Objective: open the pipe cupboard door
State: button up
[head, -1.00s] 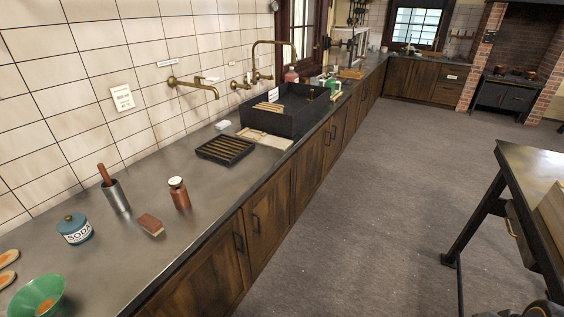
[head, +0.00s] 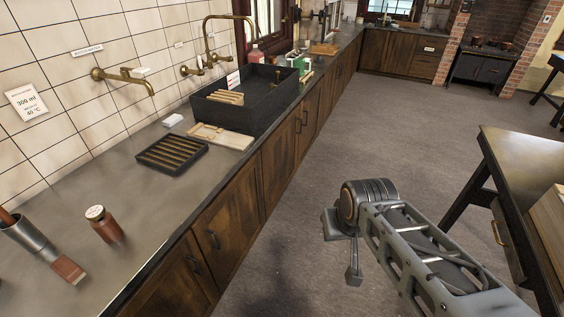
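A row of dark brown wooden cupboard doors runs under the counter along the left, all of them shut. Another door (head: 279,160) stands further along, below the black sink (head: 243,108). No label shows which one is the pipe cupboard door. My arm reaches in from the lower right. Its end, with my gripper (head: 354,276), hangs over the open floor, right of the doors and apart from them. The fingers are too small and dark to tell open from shut.
A dark-topped table (head: 510,150) with angled legs stands on the right. The grey floor (head: 330,180) between it and the cupboards is clear. On the counter (head: 130,205) are a slatted black tray (head: 172,153), a reddish jar (head: 105,225) and a metal cylinder (head: 30,235).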

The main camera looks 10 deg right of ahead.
aim_at(280, 152)
jog(key=z, duration=0.55)
jog(key=i, duration=1.65)
jog(key=u, duration=0.35)
jog(key=i, duration=1.55)
jog(key=u, duration=0.8)
